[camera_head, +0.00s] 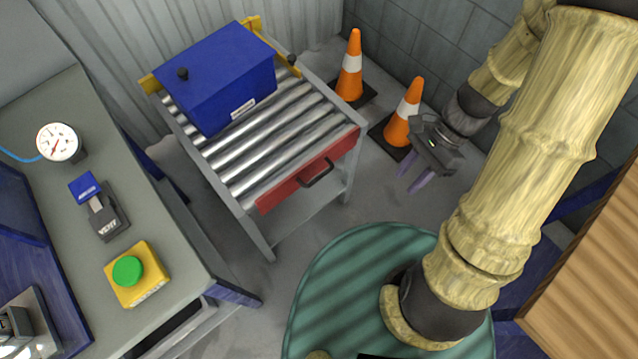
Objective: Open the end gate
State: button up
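The end gate (335,158) is a red panel across the near end of the roller table (188,141). It stands upright and closed against the table frame. A dark handle (317,174) sits on its outer face. My gripper (415,186) hangs to the right of the gate, clear of it and of the handle. Its two purple-grey fingers are apart with nothing visible between them. A blue box (216,77) rests on the rollers toward the far end, by the yellow bracket (150,84).
Two orange cones (352,68) (405,112) stand on the floor right of the table, near the grey block wall. A workbench at left holds a gauge (58,142), a latch-like device (108,217) and a yellow box with a green button (127,271). Floor before the gate is open.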

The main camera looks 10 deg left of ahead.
aim_at(319, 176)
jog(key=w+a+f+m+t+y+b, duration=0.1)
jog(key=w+f+m+y+b, duration=0.2)
jog(key=f+m+y+b, duration=0.4)
jog(key=w+a+f+m+t+y+b, duration=0.2)
jog(key=w+f+m+y+b, duration=0.2)
jog(key=f+m, duration=1)
jog(key=y+b, duration=0.2)
jog(key=y, duration=0.2)
jog(key=shift+m+b, duration=0.3)
jog(key=shift+b, duration=0.05)
jog(key=shift+s+a, duration=0.1)
jog(key=a, duration=0.5)
jog(key=s+a+r+b, duration=0.1)
jog(key=a, duration=0.5)
jog(key=a+r, duration=0.1)
jog(key=a, duration=0.5)
jog(key=shift+s+r+b, duration=0.15)
jog(key=shift+s+b, duration=0.1)
jog(key=shift+b, duration=0.05)
jog(key=shift+c, duration=0.2)
grip_shut()
